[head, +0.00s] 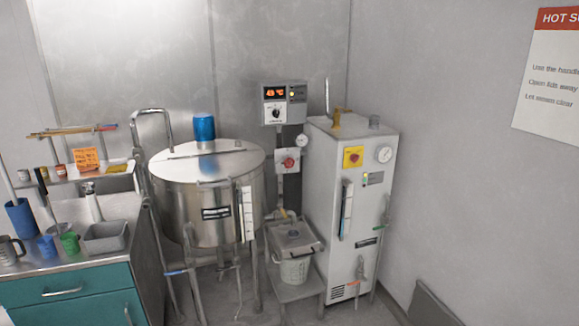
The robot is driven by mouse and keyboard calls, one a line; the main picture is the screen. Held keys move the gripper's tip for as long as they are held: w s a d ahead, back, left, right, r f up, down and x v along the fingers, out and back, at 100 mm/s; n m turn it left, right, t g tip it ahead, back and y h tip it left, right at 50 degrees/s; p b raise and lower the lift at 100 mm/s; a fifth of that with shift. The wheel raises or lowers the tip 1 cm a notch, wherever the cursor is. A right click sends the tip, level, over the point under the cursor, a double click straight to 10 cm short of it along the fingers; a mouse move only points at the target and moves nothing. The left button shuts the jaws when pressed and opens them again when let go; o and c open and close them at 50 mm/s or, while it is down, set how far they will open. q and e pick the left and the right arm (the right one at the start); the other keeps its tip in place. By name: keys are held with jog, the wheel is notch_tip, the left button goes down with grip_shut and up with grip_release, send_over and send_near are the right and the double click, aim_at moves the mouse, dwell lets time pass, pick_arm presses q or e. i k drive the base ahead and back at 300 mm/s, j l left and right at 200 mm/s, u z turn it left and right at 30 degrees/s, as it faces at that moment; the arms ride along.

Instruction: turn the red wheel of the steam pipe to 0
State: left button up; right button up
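A small red wheel or knob (289,163) sits on a pale plate on the dark upright between the steel vat and the white boiler cabinet. It is too small to read any scale, number or pointer. A round gauge (302,141) is just above it to the right. A control box (284,105) with an orange lit display reading about 49 °C and a black dial is higher up. A second red knob (353,157) is on a yellow plate on the boiler front. Neither of my grippers is in view.
The steel vat (175,205) with a blue cylinder (204,127) on its lid stands left of the wheel. The white cabinet (330,195) stands right. A lidded bucket (294,268) sits low on a stand below. A teal counter (70,292) with cups is left.

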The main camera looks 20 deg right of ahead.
aim_at(288, 162)
jog(key=i+l, duration=0.2)
jog(key=l, duration=0.15)
jog(key=i+l, duration=0.2)
jog(key=l, duration=0.15)
jog(key=i+l, duration=0.2)
jog(key=l, duration=0.15)
